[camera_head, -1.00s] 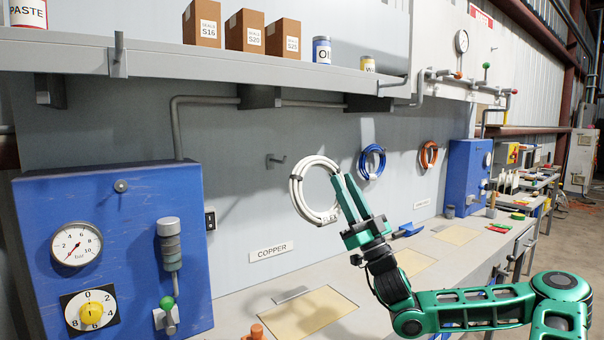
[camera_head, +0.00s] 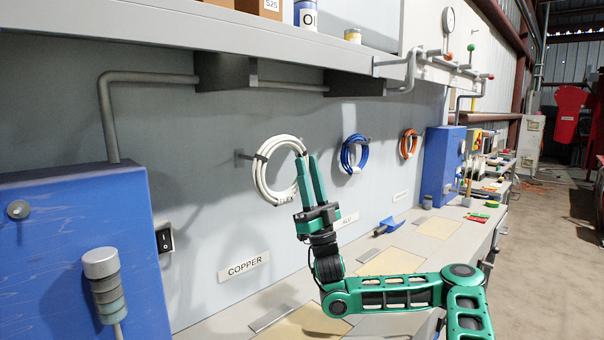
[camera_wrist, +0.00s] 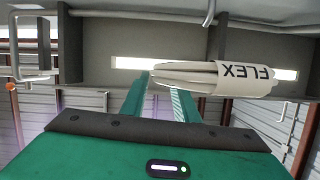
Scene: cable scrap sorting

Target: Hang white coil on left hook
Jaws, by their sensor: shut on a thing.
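The white coil (camera_head: 259,186) is a ring of white cable with dark ties and a FLEX tag, in front of the back wall. My gripper (camera_head: 308,160) is shut on the coil's right side, fingers pointing up. The left hook (camera_head: 242,156) is a grey peg on the wall above the COPPER label (camera_head: 243,267). The coil's upper left edge overlaps the hook's end in the picture; I cannot tell whether they touch. In the wrist view the coil (camera_wrist: 190,76) is edge-on between the green fingers (camera_wrist: 160,98), its FLEX tag to the right.
A blue coil (camera_head: 346,157) and an orange coil (camera_head: 404,146) hang farther right. A shelf (camera_head: 200,30) with a pipe and brackets juts out above. A blue gauge box (camera_head: 80,250) stands at left. A blue scoop (camera_head: 388,226) lies on the bench.

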